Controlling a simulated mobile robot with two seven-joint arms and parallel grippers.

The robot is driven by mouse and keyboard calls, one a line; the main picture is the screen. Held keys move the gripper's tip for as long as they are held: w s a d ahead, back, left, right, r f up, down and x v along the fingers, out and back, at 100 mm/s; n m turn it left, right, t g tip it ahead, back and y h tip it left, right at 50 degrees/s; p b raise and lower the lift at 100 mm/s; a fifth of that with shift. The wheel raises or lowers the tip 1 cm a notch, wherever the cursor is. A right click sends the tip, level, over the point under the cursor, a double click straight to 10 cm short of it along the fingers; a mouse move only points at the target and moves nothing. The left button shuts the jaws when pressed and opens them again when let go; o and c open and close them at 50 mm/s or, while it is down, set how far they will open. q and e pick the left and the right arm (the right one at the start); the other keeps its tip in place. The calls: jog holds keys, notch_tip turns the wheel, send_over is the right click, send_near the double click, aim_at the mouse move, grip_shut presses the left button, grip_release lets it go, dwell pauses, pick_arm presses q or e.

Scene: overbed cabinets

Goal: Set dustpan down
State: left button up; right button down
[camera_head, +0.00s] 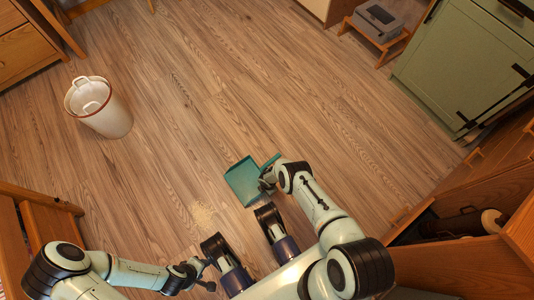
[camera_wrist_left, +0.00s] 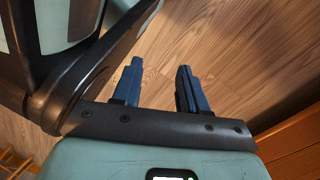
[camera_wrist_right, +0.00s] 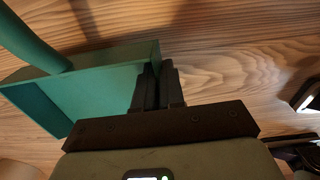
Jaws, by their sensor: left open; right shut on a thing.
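The teal dustpan (camera_head: 242,181) is in the lower middle of the head view, above or on the wood floor; I cannot tell whether it touches the floor. My right gripper (camera_head: 266,184) is at its right side. In the right wrist view, the right gripper (camera_wrist_right: 158,88) is shut on the edge of the dustpan's wall (camera_wrist_right: 105,62). The dustpan's handle (camera_wrist_right: 28,38) points to the upper left there. My left gripper (camera_head: 207,275) is low in the head view, apart from the dustpan. In the left wrist view, the left gripper (camera_wrist_left: 160,84) is open and empty over bare floor.
A white bin (camera_head: 110,119) stands at the left. A green cabinet (camera_head: 460,65) and wooden drawers (camera_head: 470,195) line the right. The middle floor is clear.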

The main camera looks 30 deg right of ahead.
notch_tip(320, 180, down, 3)
jog(key=shift+f+b, duration=0.1)
jog(key=shift+b, duration=0.9)
pick_arm(q)
jog(key=shift+g, duration=0.9)
jog(key=s, duration=0.1)
jog(key=s+f, duration=0.1)
jog(key=s, duration=0.1)
jog(key=s+f, duration=0.1)
jog(key=shift+s+a+f, duration=0.1)
jog(key=shift+s+a, duration=0.15)
pick_arm(e)
jog(key=shift+f, duration=0.2)
jog(key=c, duration=1.2)
grip_release()
jog(key=shift+c, duration=0.2)
jog(key=shift+r, duration=0.2)
